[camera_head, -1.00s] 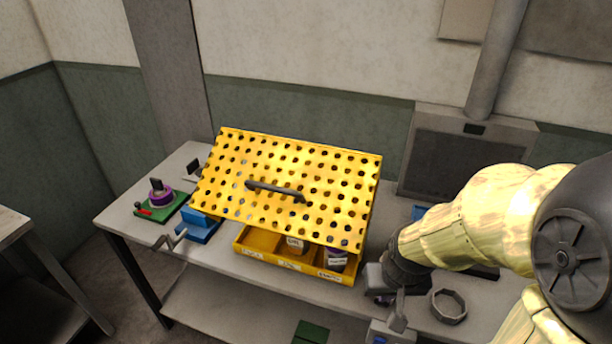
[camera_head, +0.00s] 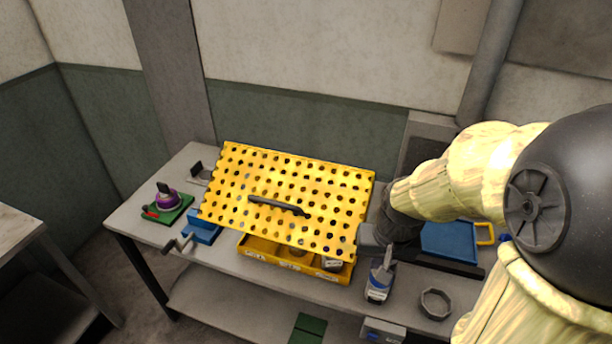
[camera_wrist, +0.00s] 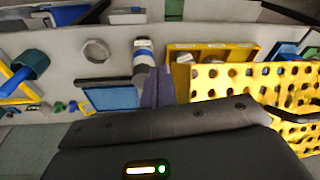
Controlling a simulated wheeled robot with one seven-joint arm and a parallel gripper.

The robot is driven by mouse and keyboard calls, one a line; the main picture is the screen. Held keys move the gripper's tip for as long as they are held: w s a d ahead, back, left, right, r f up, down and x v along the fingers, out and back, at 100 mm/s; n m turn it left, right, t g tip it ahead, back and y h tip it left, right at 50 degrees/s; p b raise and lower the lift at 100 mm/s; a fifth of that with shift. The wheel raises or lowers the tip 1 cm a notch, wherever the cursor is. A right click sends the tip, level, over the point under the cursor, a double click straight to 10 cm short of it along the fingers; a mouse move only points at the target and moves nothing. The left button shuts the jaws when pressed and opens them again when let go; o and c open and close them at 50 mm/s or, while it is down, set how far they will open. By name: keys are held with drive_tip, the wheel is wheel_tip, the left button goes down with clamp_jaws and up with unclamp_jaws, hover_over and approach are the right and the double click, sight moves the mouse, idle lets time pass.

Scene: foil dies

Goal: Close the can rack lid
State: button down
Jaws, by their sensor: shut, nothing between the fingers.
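The can rack (camera_head: 268,248) is a yellow tray with labelled compartments on the bench, with cans partly visible inside. Its lid (camera_head: 235,190) is a yellow perforated panel with a dark bar handle (camera_head: 279,206). The lid slopes down toward the front, with a gap left above the rack's front wall. My gripper (camera_head: 368,240) is shut and empty at the lid's right front corner; I cannot tell whether it touches. In the wrist view, the lid (camera_wrist: 235,82) lies right of my gripper (camera_wrist: 153,90), and the open compartments (camera_wrist: 212,52) show beyond.
A blue-and-white bottle (camera_head: 379,282) stands just in front of my gripper. A grey ring (camera_head: 436,304) lies to its right, and a blue tray (camera_head: 450,242) sits behind. A blue cranked device (camera_head: 203,230) and a green base with a purple part (camera_head: 167,203) are left of the rack.

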drive_tip(key=w+a+r, duration=0.1)
drive_tip(key=w+r, duration=0.1)
drive_tip(key=w+r+m+y, duration=0.1)
drive_tip(key=w+r, duration=0.1)
drive_tip(key=r, duration=0.1)
drive_tip(key=w+a+r+m+g+y, duration=0.1)
drive_tip(key=w+r, duration=0.1)
drive_tip(key=shift+w+a+r+p, duration=0.25)
drive_tip(key=shift+w+a+p, duration=0.1)
drive_tip(key=shift+w+p, duration=0.05)
drive_tip(key=w+a+r+g+y+p, duration=0.1)
drive_tip(key=w+a+r+y, duration=0.1)
drive_tip(key=r, duration=0.4)
drive_tip(key=w+a+r+m+y+p, duration=0.1)
drive_tip(key=w+a+r+y, duration=0.1)
drive_tip(key=r, duration=0.4)
drive_tip(key=shift+w+a+m+g, duration=0.15)
drive_tip(key=shift+w+m+g, duration=0.2)
drive_tip(key=shift+w, duration=0.55)
drive_tip(key=shift+a+f, duration=0.1)
drive_tip(key=p, duration=0.4)
hover_over(306, 220)
wheel_tip(306, 220, down, 11)
drive_tip(key=shift+f, duration=0.45)
drive_tip(key=shift+f, duration=0.1)
